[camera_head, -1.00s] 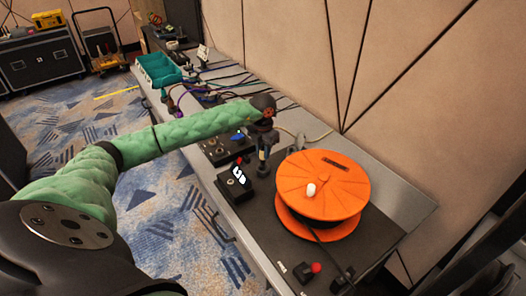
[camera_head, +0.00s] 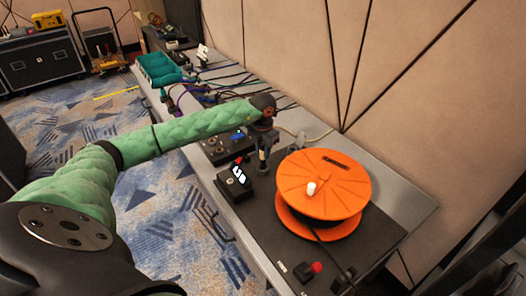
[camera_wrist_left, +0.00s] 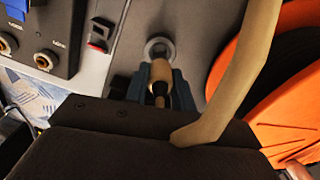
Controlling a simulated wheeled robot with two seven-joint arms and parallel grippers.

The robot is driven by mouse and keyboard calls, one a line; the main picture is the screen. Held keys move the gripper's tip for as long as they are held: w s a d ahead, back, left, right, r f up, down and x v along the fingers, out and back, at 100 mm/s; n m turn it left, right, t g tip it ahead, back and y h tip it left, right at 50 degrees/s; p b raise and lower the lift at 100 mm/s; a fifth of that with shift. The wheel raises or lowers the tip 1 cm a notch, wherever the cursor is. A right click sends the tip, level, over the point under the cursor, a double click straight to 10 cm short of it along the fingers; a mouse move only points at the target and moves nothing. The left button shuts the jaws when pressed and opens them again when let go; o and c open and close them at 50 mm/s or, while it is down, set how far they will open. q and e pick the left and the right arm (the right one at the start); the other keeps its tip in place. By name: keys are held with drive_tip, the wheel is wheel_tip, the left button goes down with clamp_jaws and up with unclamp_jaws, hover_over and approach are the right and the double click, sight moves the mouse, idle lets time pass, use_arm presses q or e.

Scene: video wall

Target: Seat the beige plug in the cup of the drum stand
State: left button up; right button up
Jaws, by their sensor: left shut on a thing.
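My left gripper (camera_head: 263,163) points down just left of the orange cable drum (camera_head: 318,182). In the left wrist view its blue fingers (camera_wrist_left: 157,86) are shut on the beige plug (camera_wrist_left: 160,71). The cup (camera_wrist_left: 159,48), a pale metal ring on the dark drum stand (camera_wrist_left: 195,40), lies just beyond the plug's far end. I cannot tell whether the plug touches the cup or is in it. The drum stand (camera_head: 265,228) also shows in the head view, where the gripper hides plug and cup. My right gripper is not in view.
A beige cable (camera_wrist_left: 236,70) crosses the wrist view right of the plug. A black switch box (camera_head: 236,182) and connector panel (camera_head: 222,148) stand left of the gripper. A red button (camera_head: 317,267) is at the stand's front. Teal bin (camera_head: 158,69) and cables lie farther back.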

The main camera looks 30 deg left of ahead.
sight(263, 158)
use_arm(q)
drive_tip(key=shift+f+b, duration=1.95)
drive_tip(key=shift+f, duration=0.2)
idle(1.8)
drive_tip(key=o, duration=1.1)
drive_tip(key=shift+c, duration=0.2)
drive_tip(key=shift+r, duration=0.1)
wheel_tip(263, 158, up, 6)
drive_tip(key=shift+r+b, duration=0.2)
drive_tip(key=shift+b, duration=0.7)
drive_tip(key=shift+r, duration=0.65)
